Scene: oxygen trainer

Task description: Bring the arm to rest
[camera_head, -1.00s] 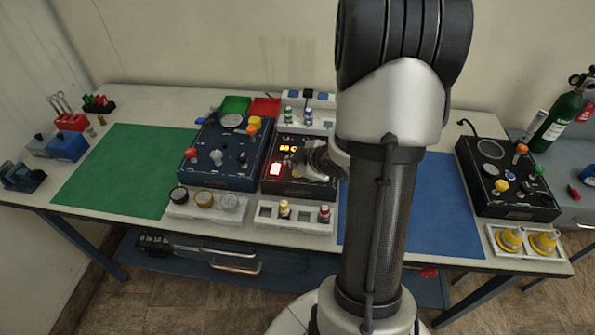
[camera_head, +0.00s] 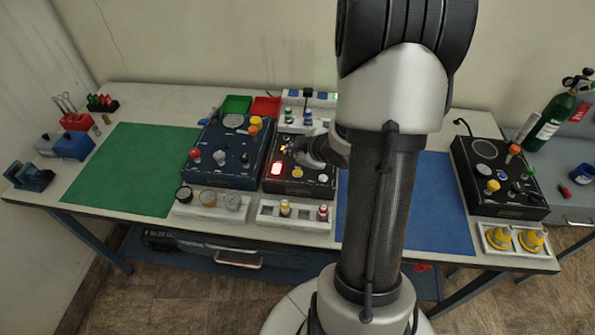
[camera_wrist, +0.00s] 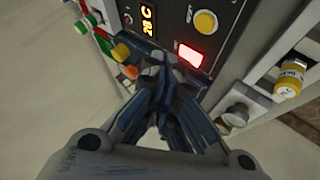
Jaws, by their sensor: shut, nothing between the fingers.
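My gripper (camera_head: 296,150) hangs over the black panel box (camera_head: 312,188) at the middle of the bench, its fingers together and empty. In the wrist view, my gripper (camera_wrist: 155,68) has its tips just below the lit display (camera_wrist: 147,18) and left of the glowing red button (camera_wrist: 189,55). I cannot tell whether the tips touch the panel. A yellow round button (camera_wrist: 205,22) lies above the red one. In the head view, my arm stretches in front of the bench and hides part of the panel's right side.
A blue panel box (camera_head: 228,167) stands close on the left, with a tray of gauges (camera_head: 209,210) in front. A tray of small bottles (camera_head: 295,222) fronts the black panel. The green mat (camera_head: 125,165) and blue mat (camera_head: 440,215) are bare. Another black box (camera_head: 505,205) stands right.

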